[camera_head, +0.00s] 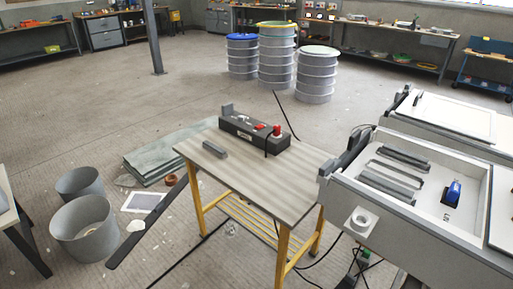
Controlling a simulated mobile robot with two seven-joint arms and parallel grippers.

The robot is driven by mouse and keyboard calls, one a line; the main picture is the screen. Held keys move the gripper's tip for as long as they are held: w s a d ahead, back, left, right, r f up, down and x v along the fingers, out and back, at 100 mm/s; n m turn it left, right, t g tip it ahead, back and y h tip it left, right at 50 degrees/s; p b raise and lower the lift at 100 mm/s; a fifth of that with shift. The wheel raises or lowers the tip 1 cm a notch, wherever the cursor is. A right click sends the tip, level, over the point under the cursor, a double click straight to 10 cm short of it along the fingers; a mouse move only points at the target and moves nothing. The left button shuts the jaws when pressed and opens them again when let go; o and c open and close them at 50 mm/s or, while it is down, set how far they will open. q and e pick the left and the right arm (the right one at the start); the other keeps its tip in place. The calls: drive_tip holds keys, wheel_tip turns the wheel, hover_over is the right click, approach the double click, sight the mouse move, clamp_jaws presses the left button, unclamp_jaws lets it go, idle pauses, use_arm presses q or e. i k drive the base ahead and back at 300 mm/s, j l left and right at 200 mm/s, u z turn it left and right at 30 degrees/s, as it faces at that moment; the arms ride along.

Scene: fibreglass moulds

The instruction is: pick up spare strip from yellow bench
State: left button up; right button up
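The yellow bench (290,185) stands in the middle of the head view, with a grey wood-grain top and yellow legs. A short dark grey bar (214,148) lies alone near the left side of its top; it may be the spare strip. A long dark box (244,134) with a red knob (277,130) sits along the back edge of the top. Several longer grey strips (390,181) lie inside a white open tray to the right. Neither of my grippers is in view.
The white tray unit (345,190) stands close to the bench's right, holding a blue tool (453,193). Drums (316,75) stand behind. Cables lie near the bench.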

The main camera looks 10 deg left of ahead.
sight(222, 154)
drive_tip(key=i+j+z, duration=0.15)
drive_tip(key=z, duration=0.25)
drive_tip(key=i+j+z, duration=0.1)
drive_tip(key=j+z, duration=0.3)
drive_tip(key=i+j+z, duration=0.2)
drive_tip(key=j, duration=0.2)
drive_tip(key=j+z, duration=0.2)
drive_tip(key=j, duration=0.15)
drive_tip(key=j+z, duration=0.35)
drive_tip(key=j, duration=3.25)
drive_tip(key=k+z, duration=0.05)
